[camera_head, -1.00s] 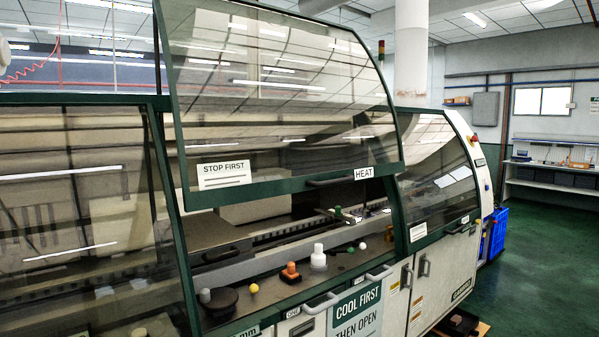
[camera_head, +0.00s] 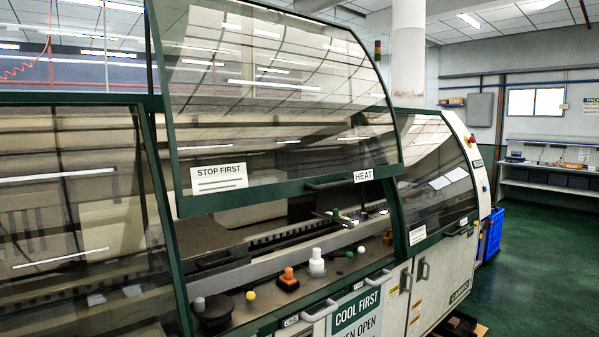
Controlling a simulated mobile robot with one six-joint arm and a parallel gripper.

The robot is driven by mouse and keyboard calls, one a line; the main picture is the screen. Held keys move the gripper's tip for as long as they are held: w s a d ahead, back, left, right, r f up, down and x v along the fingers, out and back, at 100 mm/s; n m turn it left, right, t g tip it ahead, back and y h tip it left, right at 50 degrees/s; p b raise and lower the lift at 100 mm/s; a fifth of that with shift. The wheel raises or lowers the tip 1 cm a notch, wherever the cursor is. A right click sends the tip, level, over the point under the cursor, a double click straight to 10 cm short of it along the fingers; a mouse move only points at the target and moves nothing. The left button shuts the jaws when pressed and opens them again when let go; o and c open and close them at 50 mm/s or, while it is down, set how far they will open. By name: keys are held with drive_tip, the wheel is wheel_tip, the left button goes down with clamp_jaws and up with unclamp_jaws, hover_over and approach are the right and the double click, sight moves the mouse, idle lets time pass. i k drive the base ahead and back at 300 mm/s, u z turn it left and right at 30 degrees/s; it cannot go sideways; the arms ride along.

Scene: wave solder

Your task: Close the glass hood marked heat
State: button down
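The glass hood marked HEAT (camera_head: 285,100) is raised, its green-framed lower edge well above the machine's front ledge. A white HEAT label (camera_head: 363,175) and a STOP FIRST label (camera_head: 219,178) sit on its lower part. A dark handle (camera_head: 328,182) is on its lower rail, left of the HEAT label. The opening under the hood shows the conveyor rail and inside parts. My gripper is not in view.
On the front ledge stand a dark round knob-like piece (camera_head: 214,315), a yellow ball (camera_head: 250,295), an orange piece (camera_head: 288,278) and a white stacked piece (camera_head: 316,263). Closed hoods flank it, left (camera_head: 75,210) and right (camera_head: 435,165). Green floor (camera_head: 540,270) is clear at right.

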sight(219, 188)
drive_tip(key=i, duration=0.95)
